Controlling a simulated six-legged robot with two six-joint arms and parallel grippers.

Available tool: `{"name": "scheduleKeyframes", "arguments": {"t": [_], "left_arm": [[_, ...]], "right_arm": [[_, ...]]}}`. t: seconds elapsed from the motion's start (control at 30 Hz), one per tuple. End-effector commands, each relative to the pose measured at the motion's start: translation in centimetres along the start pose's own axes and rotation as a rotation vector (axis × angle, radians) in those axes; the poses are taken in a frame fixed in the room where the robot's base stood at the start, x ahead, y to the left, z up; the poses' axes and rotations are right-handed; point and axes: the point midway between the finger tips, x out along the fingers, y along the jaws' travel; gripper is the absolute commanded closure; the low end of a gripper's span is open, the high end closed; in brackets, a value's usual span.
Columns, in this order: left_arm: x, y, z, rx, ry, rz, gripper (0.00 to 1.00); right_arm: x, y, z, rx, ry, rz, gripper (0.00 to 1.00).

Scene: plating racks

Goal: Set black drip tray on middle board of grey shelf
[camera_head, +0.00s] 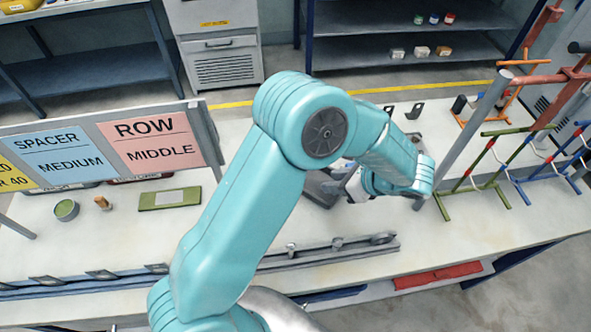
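A teal arm of mine rises from the bottom and bends down over the bench. It ends in my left gripper (357,187), which is mostly hidden behind the arm's wrist, so its fingers cannot be made out. A dark grey, flat, tray-like thing (318,188) lies by the gripper, partly covered by the arm; it may be the black drip tray. I cannot tell whether the gripper touches it. A grey shelf (350,47) with blue posts stands at the back, with small jars and boxes on its boards. My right gripper is not in view.
The white bench (500,215) carries green, blue and orange racks (475,188) at the right. A metal rail (330,252) runs along the front. A sign board (157,140), a green cup (66,209) and a green tray (170,198) are at left. A grey cabinet (222,62) stands behind.

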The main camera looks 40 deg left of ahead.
Motion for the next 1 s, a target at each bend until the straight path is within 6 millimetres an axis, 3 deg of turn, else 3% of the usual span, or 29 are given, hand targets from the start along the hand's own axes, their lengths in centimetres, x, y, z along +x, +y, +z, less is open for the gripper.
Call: {"name": "scheduleKeyframes", "arguments": {"t": [0.17, 0.5, 0.8, 1.0], "left_arm": [[0.6, 0.0, -0.5, 0.002, -0.003, 0.001, 0.66], [8.0, 0.1, -0.9, 0.002, 0.0, 0.005, 0.66], [11.1, 0.1, -0.8, 0.002, -0.001, 0.002, 0.66], [14.6, 0.2, -0.8, 0.001, -0.001, 0.004, 0.66]], "right_arm": [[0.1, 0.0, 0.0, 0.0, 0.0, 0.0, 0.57], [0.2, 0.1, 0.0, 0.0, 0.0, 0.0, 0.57], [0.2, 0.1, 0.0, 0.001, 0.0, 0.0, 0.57], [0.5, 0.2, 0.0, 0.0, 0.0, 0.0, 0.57]]}}
